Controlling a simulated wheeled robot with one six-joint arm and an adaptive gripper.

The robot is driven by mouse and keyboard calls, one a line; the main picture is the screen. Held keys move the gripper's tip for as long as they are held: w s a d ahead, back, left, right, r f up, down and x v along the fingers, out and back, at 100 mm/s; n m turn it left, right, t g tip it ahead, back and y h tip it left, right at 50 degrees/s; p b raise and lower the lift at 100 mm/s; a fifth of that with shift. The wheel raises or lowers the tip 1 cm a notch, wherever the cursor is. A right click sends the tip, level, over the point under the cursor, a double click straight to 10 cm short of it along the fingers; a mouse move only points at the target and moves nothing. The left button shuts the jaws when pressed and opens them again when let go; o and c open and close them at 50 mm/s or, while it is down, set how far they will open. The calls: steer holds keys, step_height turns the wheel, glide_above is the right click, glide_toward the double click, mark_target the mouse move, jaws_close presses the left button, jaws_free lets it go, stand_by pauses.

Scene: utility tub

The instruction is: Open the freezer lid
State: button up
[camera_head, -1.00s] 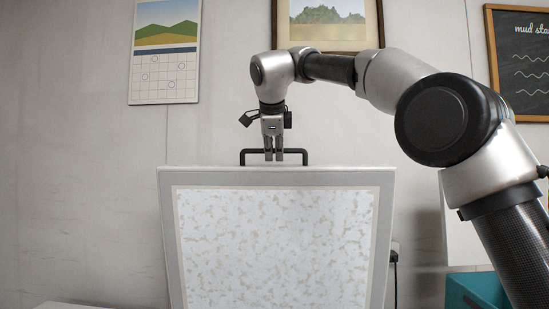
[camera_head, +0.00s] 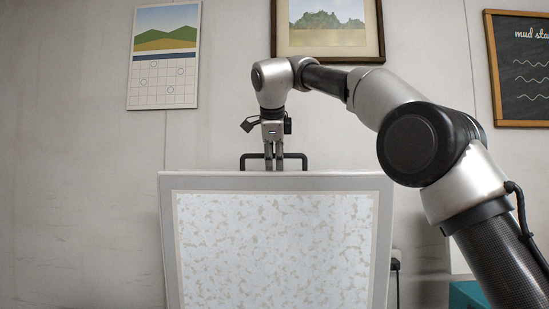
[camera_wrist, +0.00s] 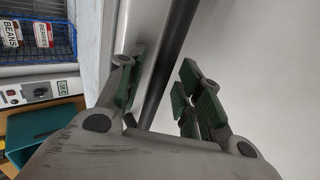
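The freezer lid (camera_head: 275,181) stands raised in the head view, its pale mottled inner panel (camera_head: 275,250) facing the camera. A dark bar handle (camera_head: 248,155) sits on its upper edge. My gripper (camera_head: 273,163) points down at the middle of this handle. In the wrist view the fingers of my gripper (camera_wrist: 165,100) are apart, one on each side of a dark bar that looks like the handle (camera_wrist: 172,65). A gap shows between the bar and the right finger. The freezer body is hidden behind or below the lid.
A calendar (camera_head: 165,60), a framed picture (camera_head: 328,30) and a chalkboard (camera_head: 520,70) hang on the wall behind. A teal bin (camera_head: 466,296) is at the lower right; in the wrist view, a blue wire basket (camera_wrist: 38,40) with labelled packages is at upper left.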

steer(key=v, duration=0.7)
steer(key=shift+s+r, duration=0.15)
stand_by(0.4)
